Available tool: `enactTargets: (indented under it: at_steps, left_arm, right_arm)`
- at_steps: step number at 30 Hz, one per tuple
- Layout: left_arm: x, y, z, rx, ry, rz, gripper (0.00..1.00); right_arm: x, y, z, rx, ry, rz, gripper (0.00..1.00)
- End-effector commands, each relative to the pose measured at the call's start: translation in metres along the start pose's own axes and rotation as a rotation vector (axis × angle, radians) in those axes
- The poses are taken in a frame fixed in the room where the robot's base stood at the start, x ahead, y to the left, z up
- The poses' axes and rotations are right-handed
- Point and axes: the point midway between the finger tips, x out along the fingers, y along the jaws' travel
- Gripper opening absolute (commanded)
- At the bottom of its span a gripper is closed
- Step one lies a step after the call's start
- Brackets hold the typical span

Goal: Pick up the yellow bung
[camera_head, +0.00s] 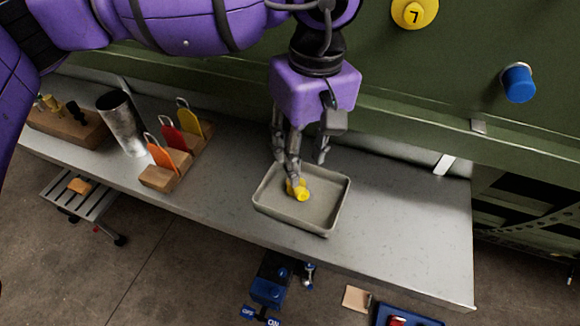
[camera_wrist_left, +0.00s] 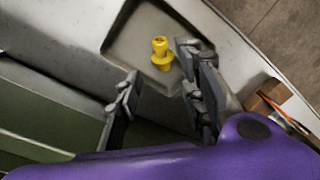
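The yellow bung (camera_head: 300,192) lies in a shallow grey tray (camera_head: 323,223) on the bench. It also shows in the left wrist view (camera_wrist_left: 161,54), near the tray's inner side and ahead of the fingers. My left gripper (camera_head: 300,155) reaches down over the tray from above, and one finger partly covers the bung in the head view. In the left wrist view its fingers (camera_wrist_left: 158,92) are spread wide with nothing between them. Whether a finger touches the bung I cannot tell. My right gripper is not in view.
Left of the tray, a wooden rack (camera_head: 160,177) holds orange, red and yellow tags. A metal cup (camera_head: 121,124) and a wooden block (camera_head: 70,128) with pegs stand further left. The green panel behind carries a yellow disc (camera_head: 414,12) and a blue plug (camera_head: 518,84). The bench right of the tray is clear.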

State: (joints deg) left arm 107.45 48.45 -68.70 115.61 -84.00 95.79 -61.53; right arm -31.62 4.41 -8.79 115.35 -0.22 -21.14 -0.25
Motion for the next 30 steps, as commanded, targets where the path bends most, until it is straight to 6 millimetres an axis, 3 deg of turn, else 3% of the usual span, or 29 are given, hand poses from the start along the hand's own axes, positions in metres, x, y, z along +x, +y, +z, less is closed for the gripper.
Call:
enactTargets:
  at_steps: [9, 20, 29, 30]
  left_arm:
    - [0.026, -0.007, -0.003, 0.048, 0.011, -0.029, 0.36]
    - [0.073, -0.003, -0.003, 0.046, 0.011, -0.027, 0.36]
    - [0.078, -0.003, -0.003, 0.046, 0.010, -0.026, 0.36]
    - [0.078, -0.003, -0.003, 0.045, 0.010, -0.026, 0.31]
  right_arm:
    - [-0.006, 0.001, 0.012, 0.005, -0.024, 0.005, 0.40]
    - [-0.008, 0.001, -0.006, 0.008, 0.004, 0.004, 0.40]
    - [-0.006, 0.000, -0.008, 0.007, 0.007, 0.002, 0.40]
    - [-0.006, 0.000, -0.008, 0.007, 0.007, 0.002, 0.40]
